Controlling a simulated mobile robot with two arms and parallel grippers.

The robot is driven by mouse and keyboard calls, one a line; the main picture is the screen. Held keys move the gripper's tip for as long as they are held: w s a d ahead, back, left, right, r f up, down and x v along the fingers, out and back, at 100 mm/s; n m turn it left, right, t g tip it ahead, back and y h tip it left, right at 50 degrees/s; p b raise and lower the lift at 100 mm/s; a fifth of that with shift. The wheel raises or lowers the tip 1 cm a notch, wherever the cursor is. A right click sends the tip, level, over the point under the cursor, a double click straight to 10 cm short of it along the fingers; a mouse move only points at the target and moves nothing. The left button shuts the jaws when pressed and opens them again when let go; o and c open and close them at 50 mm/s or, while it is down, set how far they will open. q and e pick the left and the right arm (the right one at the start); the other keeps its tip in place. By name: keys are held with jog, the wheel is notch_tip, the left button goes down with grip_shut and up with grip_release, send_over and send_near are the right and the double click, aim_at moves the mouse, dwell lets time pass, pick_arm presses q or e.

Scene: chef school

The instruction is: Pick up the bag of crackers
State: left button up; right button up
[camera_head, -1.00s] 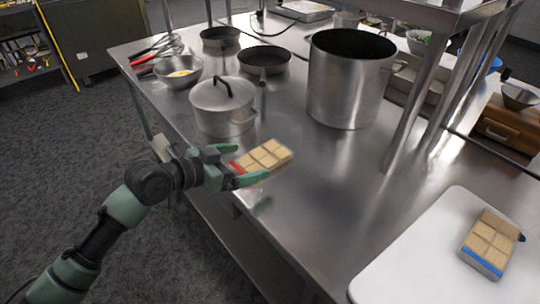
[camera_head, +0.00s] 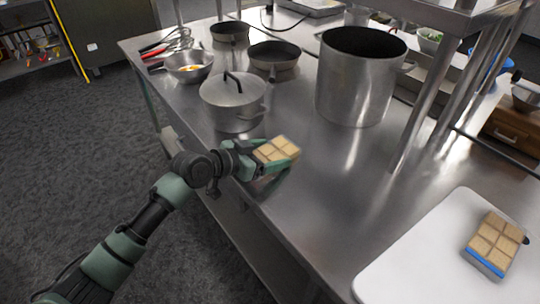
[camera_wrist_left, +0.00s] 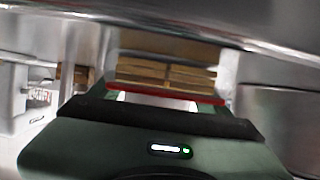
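A bag of crackers (camera_head: 281,151), with a tan cracker grid, lies near the left edge of the steel table (camera_head: 330,180). My left gripper (camera_head: 274,160) is around this bag, with a finger on each side, and covers its near end. The fingers look open; firm contact does not show. In the left wrist view the bag (camera_wrist_left: 168,74) sits between the fingers, its red end facing the palm. A second cracker bag (camera_head: 495,240), with a blue end, lies on the white cutting board (camera_head: 400,262) at the right. My right gripper is not in view.
A lidded pot (camera_head: 232,98) stands just behind the left gripper, and a tall stockpot (camera_head: 358,78) stands farther right. Pans and a metal bowl (camera_head: 188,68) stand at the back left. A shelf post (camera_head: 425,110) rises at the right. The table between stockpot and board is clear.

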aim_at(270, 152)
pick_arm(q)
jog(key=c, duration=0.5)
jog(key=shift+c, duration=0.2)
notch_tip(270, 152, up, 20)
jog(key=shift+b, duration=0.45)
